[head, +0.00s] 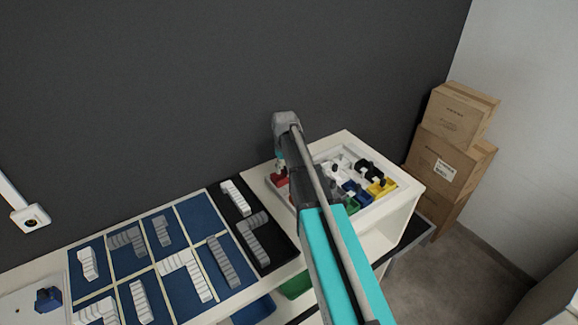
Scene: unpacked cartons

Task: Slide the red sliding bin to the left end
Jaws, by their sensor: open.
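The red sliding bin (281,181) shows as a small red patch at the left end of a white tray (396,197) on the white unit. My arm reaches over the tray and bends down at its far end. My gripper (281,171) is open and points down at the red bin, just above or at it. It is small and partly hidden, so I cannot tell whether it touches the bin. My arm hides much of the tray's left part and some of the red bin.
A yellow bin (381,188), a blue bin (357,193) and a green bin (352,205) sit in the tray's right part, with black and white pieces. Blue panels (128,265) with grey stepped blocks lie left. Cartons (441,165) stand at right.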

